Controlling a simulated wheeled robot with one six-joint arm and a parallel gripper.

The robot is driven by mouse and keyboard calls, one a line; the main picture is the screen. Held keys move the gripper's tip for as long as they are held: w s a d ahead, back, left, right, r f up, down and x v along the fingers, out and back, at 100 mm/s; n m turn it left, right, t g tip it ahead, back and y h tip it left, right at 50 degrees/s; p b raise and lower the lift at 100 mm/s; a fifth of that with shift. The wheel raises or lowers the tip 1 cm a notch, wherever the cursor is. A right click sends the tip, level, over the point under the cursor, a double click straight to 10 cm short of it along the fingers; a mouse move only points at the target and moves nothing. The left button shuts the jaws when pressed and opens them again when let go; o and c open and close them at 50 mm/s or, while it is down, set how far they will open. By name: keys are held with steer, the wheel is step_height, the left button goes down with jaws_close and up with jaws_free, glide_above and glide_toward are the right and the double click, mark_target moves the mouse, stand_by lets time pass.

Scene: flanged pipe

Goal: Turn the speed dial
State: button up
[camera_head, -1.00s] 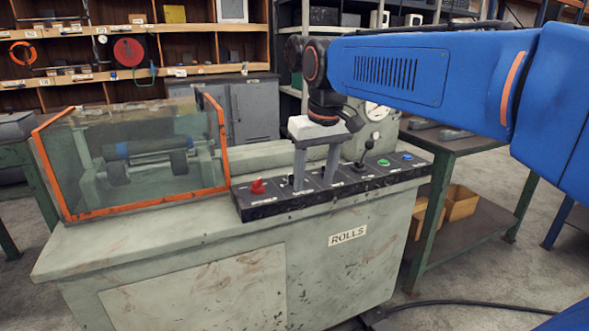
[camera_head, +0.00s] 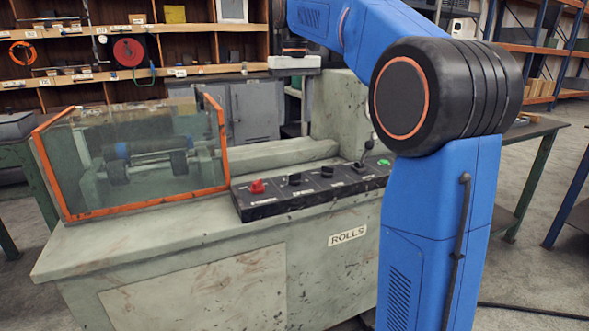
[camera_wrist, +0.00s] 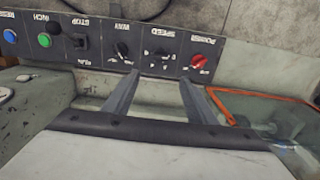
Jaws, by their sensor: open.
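The speed dial (camera_head: 294,179) is a black knob on the dark control panel, just right of the red power knob (camera_head: 257,186). In the wrist view the labels are upside down, and the speed dial (camera_wrist: 160,58) sits between the red power knob and the black "WAY" knob (camera_wrist: 122,50). My gripper (camera_wrist: 159,80) is open and empty, its two fingers apart and pointing toward the panel. In the head view my gripper (camera_head: 304,105) is raised behind the panel, apart from the dial, with one finger clearly visible.
A glass guard with an orange frame (camera_head: 222,150) stands left of the panel. A black lever (camera_head: 368,147) and a green button (camera_head: 384,162) are on the panel's right. My arm hides the panel's right end. The worktop (camera_head: 120,233) before the guard is clear.

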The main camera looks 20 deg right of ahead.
mark_target(294, 178)
step_height(294, 178, down, 17)
stand_by(0.6)
steer(key=c, duration=1.1)
